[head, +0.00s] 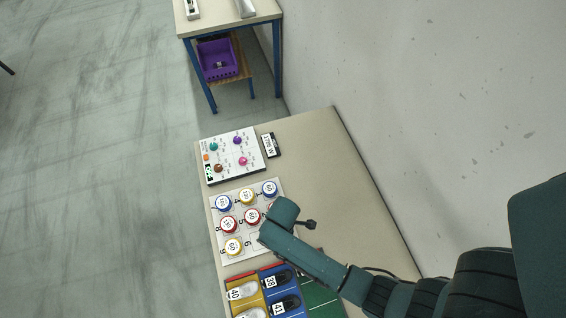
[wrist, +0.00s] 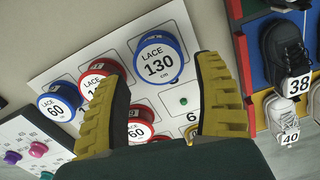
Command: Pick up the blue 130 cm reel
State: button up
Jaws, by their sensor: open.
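The blue reel (wrist: 158,62), with a white top marked LACE 130 cm, stands on the white board in the wrist view. My gripper (wrist: 163,78) is open, its yellow ridged fingers on either side of the reel in the picture. Gaps show between the reel and both fingers; I cannot tell how far above it they are. In the head view my arm (head: 300,250) covers that part of the board, so the 130 reel and the fingertips are hidden there.
A red reel (wrist: 102,78) sits close to the left finger, and another red reel (wrist: 140,127) is below. A blue 60 reel (wrist: 57,104) lies further left. An empty place has a green peg (wrist: 183,101). A shoe rack (head: 268,291) adjoins the board (head: 258,241); a knob panel (head: 228,157) lies beyond.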

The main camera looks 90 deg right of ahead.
jog(key=f, duration=0.5)
jog(key=shift+w+f, duration=0.1)
jog(key=shift+w, duration=0.2)
jog(key=shift+c, duration=0.3)
